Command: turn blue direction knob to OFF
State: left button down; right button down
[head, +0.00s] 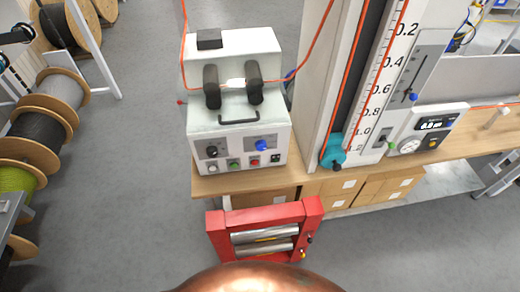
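The blue direction knob (262,145) is on the right half of the front panel of a white machine (236,122) that stands on a wooden bench. The knob's pointing direction and its label are too small to read. A black knob (212,151) sits to its left on the same panel. Green, red and other small buttons (234,164) line the panel below. Neither of my grippers is clearly seen; a dark arm-like part shows at the upper left edge, with no gripper fingers that I can make out.
A red frame with metal rollers (266,237) stands on the floor before the bench (240,182). A tall column with a scale (375,85) rises right of the machine. An orange cable (308,55) runs through the machine. Cable reels (37,138) fill the left. The grey floor between is clear.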

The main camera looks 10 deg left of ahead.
aim_at(261, 145)
jog(key=z, duration=2)
jog(key=k, duration=1.25)
jog(key=u, duration=1.9)
jog(key=i, duration=0.5)
jog(key=u, duration=0.1)
